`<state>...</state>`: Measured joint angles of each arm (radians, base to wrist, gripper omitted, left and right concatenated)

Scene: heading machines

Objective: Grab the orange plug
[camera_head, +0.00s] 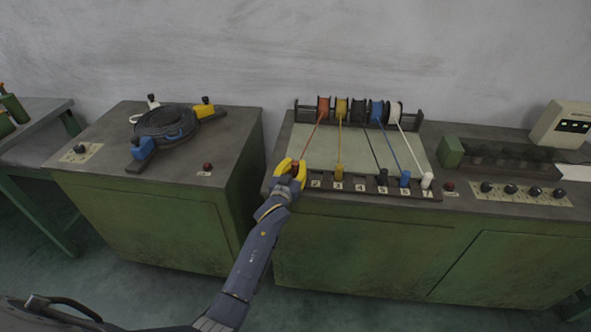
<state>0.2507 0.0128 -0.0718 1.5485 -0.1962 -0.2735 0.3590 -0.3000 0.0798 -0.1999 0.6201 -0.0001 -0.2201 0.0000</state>
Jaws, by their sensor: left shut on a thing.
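The orange plug (295,163) stands at the left end of the row of plugs, under an orange cord that runs up to an orange spool (323,107). My left gripper (291,172), with yellow fingers, is around it and shut on it. The fingers hide most of the plug. I cannot tell whether the plug still sits in its hole. My right gripper is not in view.
Yellow (339,171), black (382,177), blue (405,178) and white (427,181) plugs stand to the right on the numbered strip. Their cords run to spools behind. A round black fixture (165,122) stands on the left cabinet. A gap separates the cabinets.

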